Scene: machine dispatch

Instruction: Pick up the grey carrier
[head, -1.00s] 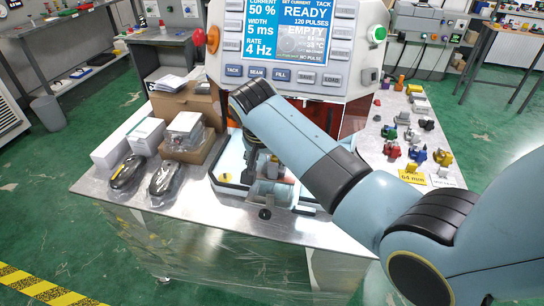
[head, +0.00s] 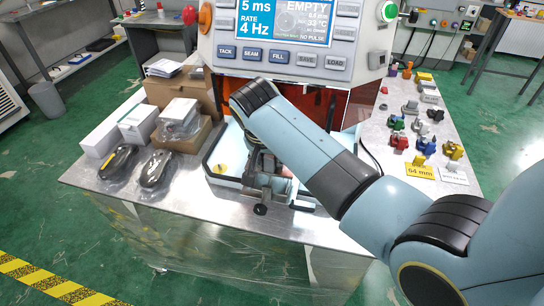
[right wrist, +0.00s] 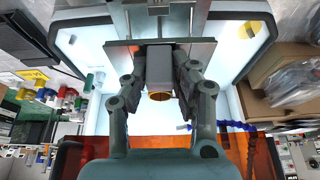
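A small grey block with an orange ring, which looks like the grey carrier (right wrist: 159,66), sits between the fingers of my right gripper (right wrist: 160,76) in the right wrist view. The pads lie close along both its sides, and the gripper looks shut on it. The carrier is at a grey metal fixture (head: 272,186) on the lit bed of the machine. In the head view my right gripper (head: 262,162) points down there, and my own arm hides much of it. My left gripper is not in view.
The machine with its screen (head: 285,28) stands behind the fixture. Boxes (head: 180,95) and two dark bagged items (head: 157,168) lie to the left. Several coloured and grey parts (head: 422,145) stand at right by a yellow "64 mm" card (head: 420,171).

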